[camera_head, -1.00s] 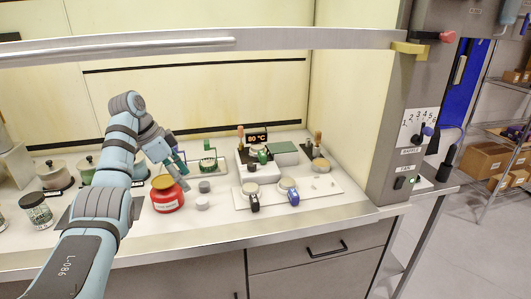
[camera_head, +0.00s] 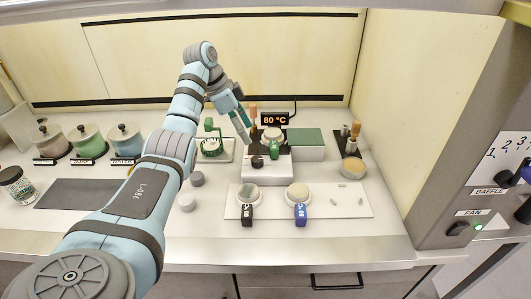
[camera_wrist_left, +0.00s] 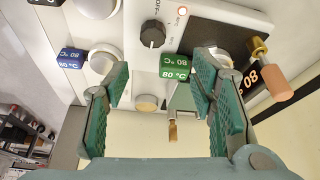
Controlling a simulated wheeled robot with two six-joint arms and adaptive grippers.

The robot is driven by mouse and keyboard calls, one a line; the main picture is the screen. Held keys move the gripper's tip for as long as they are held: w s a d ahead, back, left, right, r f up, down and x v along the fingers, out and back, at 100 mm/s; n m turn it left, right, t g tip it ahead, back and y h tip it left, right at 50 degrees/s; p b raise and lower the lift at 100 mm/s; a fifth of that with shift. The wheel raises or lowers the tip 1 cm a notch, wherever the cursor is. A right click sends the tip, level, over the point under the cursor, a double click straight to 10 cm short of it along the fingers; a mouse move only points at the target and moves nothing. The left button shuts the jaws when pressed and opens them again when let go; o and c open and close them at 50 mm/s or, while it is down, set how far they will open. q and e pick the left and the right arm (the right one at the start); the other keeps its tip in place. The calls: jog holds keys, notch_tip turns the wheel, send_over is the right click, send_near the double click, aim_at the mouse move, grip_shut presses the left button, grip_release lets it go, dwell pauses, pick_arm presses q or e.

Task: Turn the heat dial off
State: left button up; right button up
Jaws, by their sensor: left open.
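The heat dial (camera_head: 257,161) is a small black knob on the front of the white hot plate (camera_head: 262,174). In the left wrist view the dial (camera_wrist_left: 153,34) shows with "OFF" lettering beside it and a small ringed light nearby. My left gripper (camera_head: 245,128) is above and just left of the hot plate, close to the dial but apart from it. In the left wrist view its green-padded fingers (camera_wrist_left: 161,85) are spread with nothing gripped; the dial lies beyond their tips. A green "80 °C" tag (camera_wrist_left: 175,67) shows between the fingers. My right gripper is not in view.
A display (camera_head: 275,118) reads 80 °C behind the hot plate. Two round dishes with a black tag (camera_head: 247,213) and a blue tag (camera_head: 301,214) stand on a white board in front. A green-topped box (camera_head: 304,140) is to the right. The front counter strip is clear.

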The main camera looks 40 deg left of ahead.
aim_at(258, 158)
pick_arm(q)
jog(key=f, duration=0.2)
jog(key=s+d+f, duration=0.1)
jog(key=d+f, duration=0.1)
jog(key=f, duration=0.1)
jog(key=shift+s+f, duration=0.15)
jog(key=shift+f, duration=0.2)
jog(key=w+f, duration=0.2)
jog(key=f, duration=0.1)
jog(key=shift+w+d+f+b, duration=0.1)
jog(key=shift+w+d+b, duration=0.15)
jog(key=shift+d+b, duration=0.1)
jog(key=shift+w+d+f, duration=0.1)
jog(key=shift+w+f, duration=0.4)
jog(key=shift+s+r, duration=0.1)
jog(key=shift+s, duration=0.05)
jog(key=shift+s+r, duration=0.15)
jog(key=shift+s, duration=0.1)
jog(key=shift+c, duration=0.7)
jog(key=shift+s+r, duration=0.1)
jog(key=shift+s, duration=0.05)
jog(key=c, duration=1)
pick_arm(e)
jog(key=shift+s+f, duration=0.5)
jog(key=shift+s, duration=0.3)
